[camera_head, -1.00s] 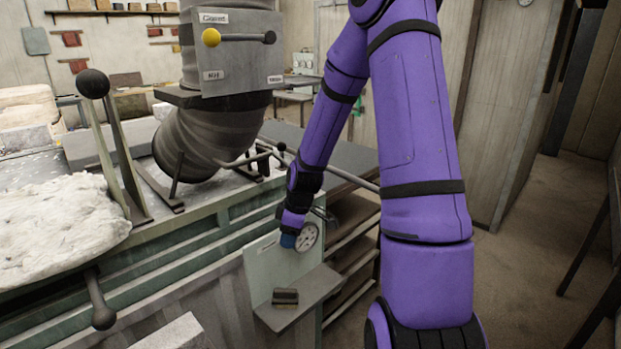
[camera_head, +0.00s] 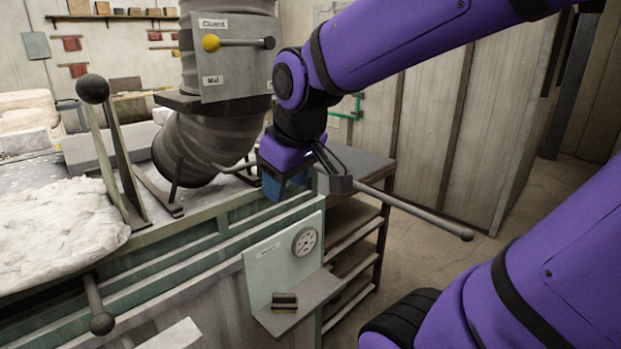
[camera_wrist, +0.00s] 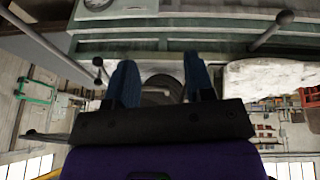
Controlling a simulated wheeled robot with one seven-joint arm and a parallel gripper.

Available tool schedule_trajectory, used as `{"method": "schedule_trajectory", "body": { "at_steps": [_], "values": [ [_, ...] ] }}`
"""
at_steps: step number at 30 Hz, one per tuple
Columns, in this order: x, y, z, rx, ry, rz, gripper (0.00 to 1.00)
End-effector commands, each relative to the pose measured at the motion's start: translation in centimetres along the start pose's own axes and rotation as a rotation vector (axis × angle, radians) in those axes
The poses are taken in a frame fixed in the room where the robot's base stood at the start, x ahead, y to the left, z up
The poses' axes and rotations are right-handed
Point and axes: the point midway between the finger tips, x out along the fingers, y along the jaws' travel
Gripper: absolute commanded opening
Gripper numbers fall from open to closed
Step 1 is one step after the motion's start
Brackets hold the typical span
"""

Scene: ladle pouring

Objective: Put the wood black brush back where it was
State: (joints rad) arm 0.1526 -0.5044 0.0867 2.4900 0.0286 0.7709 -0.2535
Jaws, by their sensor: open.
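The wood and black brush (camera_head: 285,302) lies on the small grey shelf (camera_head: 318,290) below the gauge panel, at the lower middle of the head view. My gripper (camera_head: 283,187) is up beside the grey pipe, above and apart from the brush. In the wrist view my gripper (camera_wrist: 160,80) shows two blue fingers spread apart with nothing between them. The brush is not seen in the wrist view.
A round gauge (camera_head: 305,241) sits on the panel above the shelf. A long rod with a dark knob (camera_head: 466,234) reaches right from near my gripper. A lever with a black ball (camera_head: 92,88) and a white lumpy mass (camera_head: 60,235) are at left. Floor at right is clear.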

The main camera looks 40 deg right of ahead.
Motion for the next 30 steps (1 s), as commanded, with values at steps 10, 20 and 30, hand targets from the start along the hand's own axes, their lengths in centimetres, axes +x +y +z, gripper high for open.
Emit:
{"method": "schedule_trajectory", "body": {
  "at_steps": [10, 20, 30],
  "values": [
    [-5.3, -1.9, 4.9, 0.162, 0.080, -0.037, 0.49],
    [-5.7, -2.0, 5.4, 0.183, 0.084, -0.043, 0.49],
    [-5.7, -2.0, 5.4, 0.182, 0.084, -0.043, 0.49]
  ]
}}
